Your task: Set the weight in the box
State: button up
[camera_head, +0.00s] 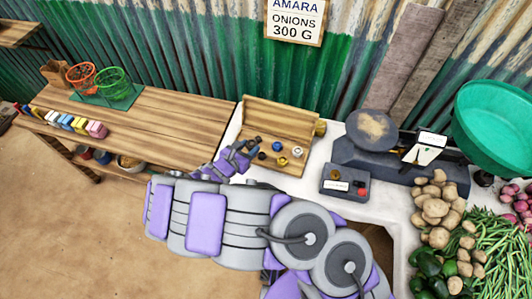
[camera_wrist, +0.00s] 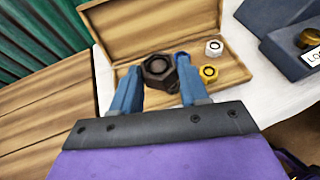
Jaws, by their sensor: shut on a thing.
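A dark hexagonal weight (camera_wrist: 158,76) with a hole-like centre sits between the fingers of my gripper (camera_wrist: 157,66), which is shut on it. The open wooden box (camera_wrist: 160,22) lies beyond, its lid raised at the back. The weight overlaps the box in the wrist view; I cannot tell its height above the box floor. A silver weight (camera_wrist: 214,47) and a gold weight (camera_wrist: 208,73) rest in the box, right of the held weight. In the head view my gripper (camera_head: 243,150) is at the left front of the box (camera_head: 285,113), where several small dark pieces show.
Potatoes (camera_head: 437,205) and green vegetables crowd the right. A wooden table (camera_head: 160,127) with coloured blocks (camera_head: 75,124) and baskets (camera_head: 114,83) is left.

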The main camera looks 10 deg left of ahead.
jog(key=s+f, duration=0.8)
jog(key=w+a+b, duration=0.1)
jog(key=w, duration=0.1)
jog(key=w+a+f+b, duration=0.1)
jog(key=w+a, duration=0.1)
jog(key=w, duration=0.1)
jog(key=w+a+b, duration=0.1)
jog(key=w+b, duration=0.1)
jog(key=w, duration=0.1)
jog(key=shift+w+a+f, duration=0.25)
jog(key=shift+f, duration=0.1)
jog(key=w, duration=0.1)
jog(key=w+b, duration=0.1)
jog(key=w, duration=0.3)
jog(key=shift+r, duration=0.25)
jog(key=shift+w+a+f, duration=0.1)
jog(key=shift+w+a, duration=0.25)
jog(key=shift+w, duration=0.1)
jog(key=f+b, duration=0.1)
jog(key=f, duration=0.1)
jog(key=a+f+b, duration=0.1)
jog(key=shift+w+f, duration=0.1)
jog(key=shift+f, duration=0.25)
jog(key=shift+d, duration=0.55)
jog(key=shift+f, duration=0.15)
